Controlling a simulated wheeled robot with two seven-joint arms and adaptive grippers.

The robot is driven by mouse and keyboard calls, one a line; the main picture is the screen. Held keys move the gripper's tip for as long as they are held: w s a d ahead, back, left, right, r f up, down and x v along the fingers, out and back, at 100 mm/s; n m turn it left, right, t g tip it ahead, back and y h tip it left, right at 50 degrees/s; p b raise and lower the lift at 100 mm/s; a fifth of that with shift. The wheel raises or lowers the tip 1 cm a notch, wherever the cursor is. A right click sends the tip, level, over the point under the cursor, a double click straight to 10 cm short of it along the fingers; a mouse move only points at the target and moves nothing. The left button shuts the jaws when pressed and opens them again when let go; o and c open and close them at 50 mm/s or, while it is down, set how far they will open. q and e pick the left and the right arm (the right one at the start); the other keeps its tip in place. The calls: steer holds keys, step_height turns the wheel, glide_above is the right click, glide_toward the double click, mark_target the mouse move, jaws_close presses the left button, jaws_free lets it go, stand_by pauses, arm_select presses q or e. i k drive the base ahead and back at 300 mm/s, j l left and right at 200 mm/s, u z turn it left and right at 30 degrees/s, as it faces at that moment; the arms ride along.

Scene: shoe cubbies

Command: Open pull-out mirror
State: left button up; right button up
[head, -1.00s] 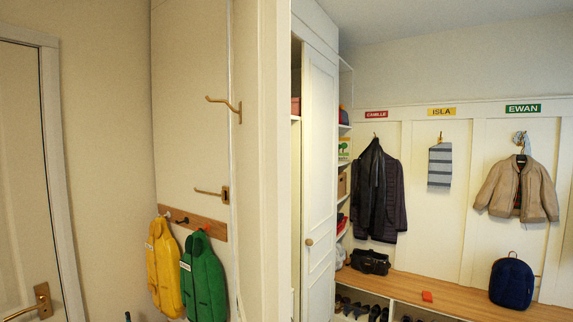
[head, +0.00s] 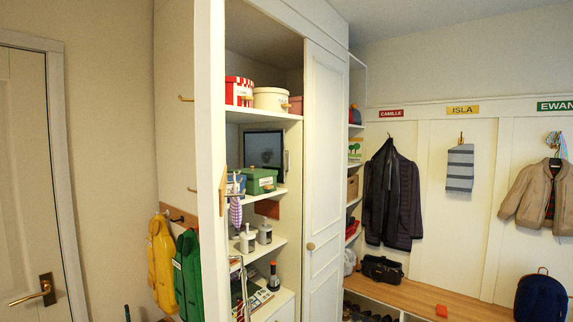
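A dark, glossy rectangular panel in a grey frame (head: 264,150), which looks like the mirror, stands upright inside the tall white cabinet (head: 326,160). It sits in the middle section, behind a green box, and its lower part is partly covered. I cannot tell how it is mounted. Neither of my grippers is in view.
A white panel (head: 210,150) stands edge-on left of the open shelves. Shelves hold a red-striped box (head: 239,91), a cream box (head: 270,99), a green box (head: 260,181) and white bottles (head: 248,238). A wooden bench (head: 425,299) is at right. A closed door (head: 25,180) is at left.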

mark_target(263, 149)
steer(key=i+l+u, duration=0.1)
steer(key=i+l, duration=0.15)
steer(key=l, duration=0.15)
steer(key=i+l+u, duration=0.1)
steer(key=i+l, duration=0.15)
steer(key=l, duration=0.15)
steer(key=i+l+z, duration=0.15)
steer(key=l, duration=0.35)
steer(key=i+l+z, duration=0.4)
steer(key=i, duration=0.25)
